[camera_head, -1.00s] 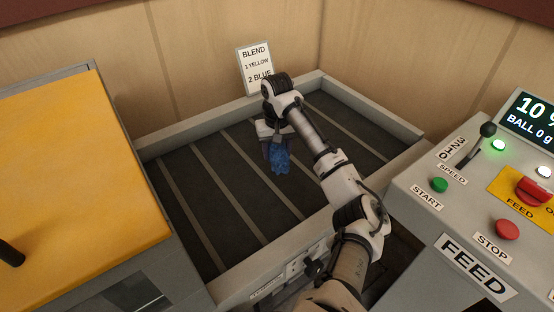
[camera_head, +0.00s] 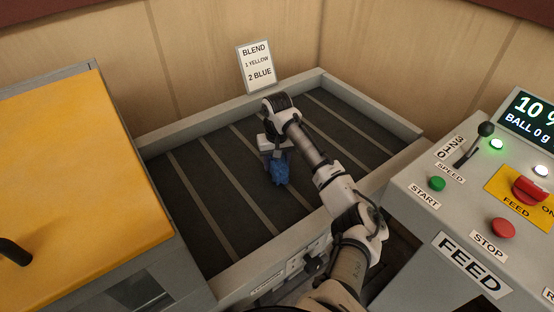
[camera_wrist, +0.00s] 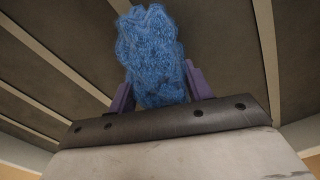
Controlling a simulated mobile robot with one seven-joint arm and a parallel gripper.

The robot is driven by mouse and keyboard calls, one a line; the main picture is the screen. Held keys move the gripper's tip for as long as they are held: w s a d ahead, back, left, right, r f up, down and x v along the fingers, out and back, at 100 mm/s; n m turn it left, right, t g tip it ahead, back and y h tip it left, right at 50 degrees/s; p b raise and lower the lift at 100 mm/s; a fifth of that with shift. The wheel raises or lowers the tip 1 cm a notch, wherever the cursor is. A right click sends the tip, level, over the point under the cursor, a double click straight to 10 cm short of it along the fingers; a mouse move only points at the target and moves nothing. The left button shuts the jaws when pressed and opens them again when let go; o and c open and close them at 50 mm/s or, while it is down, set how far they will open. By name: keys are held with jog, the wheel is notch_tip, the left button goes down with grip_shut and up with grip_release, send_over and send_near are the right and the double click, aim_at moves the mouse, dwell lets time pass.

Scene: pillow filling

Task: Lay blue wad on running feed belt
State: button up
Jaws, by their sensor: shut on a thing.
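The blue wad (camera_head: 279,170) is a crumpled, fibrous lump held in my gripper (camera_head: 275,158) over the middle of the feed belt. In the wrist view the blue wad (camera_wrist: 150,55) sits between the two purple fingers of my gripper (camera_wrist: 158,85), which are shut on it. The feed belt (camera_head: 215,190) is dark with light cross slats, inside a grey raised frame. The wad is at or close above the belt; I cannot tell whether it touches.
A sign (camera_head: 257,67) reading "BLEND 1 YELLOW 2 BLUE" stands behind the belt. A yellow-topped cabinet (camera_head: 75,165) is at the left. A FEED control panel (camera_head: 440,220) with a lever, green START and red STOP buttons is at the right. The belt around the wad is bare.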

jog(key=o, duration=1)
jog(key=shift+f, duration=0.1)
notch_tip(320, 180, up, 13)
jog(key=shift+r+b, duration=0.1)
jog(key=shift+b, duration=0.75)
